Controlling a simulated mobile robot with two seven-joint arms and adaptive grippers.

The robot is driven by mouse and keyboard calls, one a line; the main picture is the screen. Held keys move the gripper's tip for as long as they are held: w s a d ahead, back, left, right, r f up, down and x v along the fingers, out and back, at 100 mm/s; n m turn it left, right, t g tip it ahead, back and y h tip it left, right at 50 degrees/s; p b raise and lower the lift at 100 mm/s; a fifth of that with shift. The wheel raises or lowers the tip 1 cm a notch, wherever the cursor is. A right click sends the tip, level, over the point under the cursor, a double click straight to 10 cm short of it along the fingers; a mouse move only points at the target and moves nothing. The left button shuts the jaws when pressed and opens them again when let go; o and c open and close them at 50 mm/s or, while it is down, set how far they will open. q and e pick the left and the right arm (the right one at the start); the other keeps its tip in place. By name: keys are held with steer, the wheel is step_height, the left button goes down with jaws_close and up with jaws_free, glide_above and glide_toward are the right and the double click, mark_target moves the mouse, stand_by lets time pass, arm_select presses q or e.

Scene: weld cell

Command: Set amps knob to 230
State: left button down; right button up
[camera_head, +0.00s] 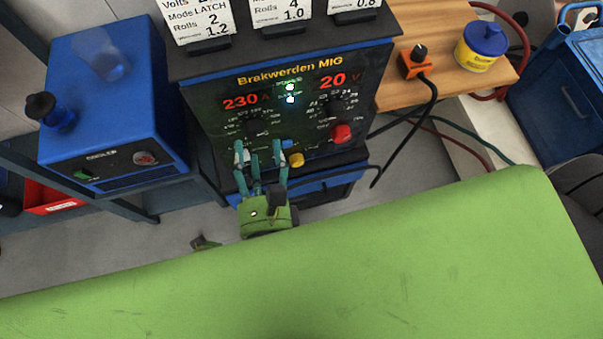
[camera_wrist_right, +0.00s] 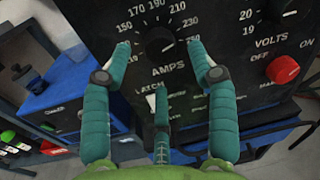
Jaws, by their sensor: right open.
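The welding machine (camera_head: 212,118) has a black front panel, and its red amps display (camera_head: 241,101) reads 230. The black amps knob (camera_wrist_right: 160,46) sits below that display, inside a ring of white numbers; the knob also shows in the head view (camera_head: 257,127). Its mark appears to point to the lower right, near the 230 to 250 side. My right gripper (camera_wrist_right: 160,62) has teal fingers and is open and empty. Its two outer fingertips are spread on either side of the knob, apart from it, and the third finger is below.
The red volts display (camera_head: 333,80) reads 20, above a second knob. A red switch (camera_head: 341,133) and a yellow knob (camera_head: 296,160) are close to the right of the gripper. A blue cooler (camera_head: 110,100) stands at left. A wooden shelf (camera_head: 440,57) is at right.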

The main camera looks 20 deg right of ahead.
arm_select(q)
steer(key=shift+r+p, duration=2.15)
arm_select(e)
steer(key=s+d+f+m+g, duration=0.2)
steer(key=f+m+g, duration=0.1)
steer(key=f, duration=0.6)
steer(key=s+d+f+m+g+y, duration=0.1)
steer(key=s+d+f+m+g, duration=0.1)
steer(key=f, duration=0.7)
steer(key=s+d+f+m+g, duration=0.2)
steer(key=s+f+m+g, duration=0.1)
steer(key=f, duration=0.7)
steer(key=shift+m+g, duration=0.4)
steer(key=shift+g, duration=0.3)
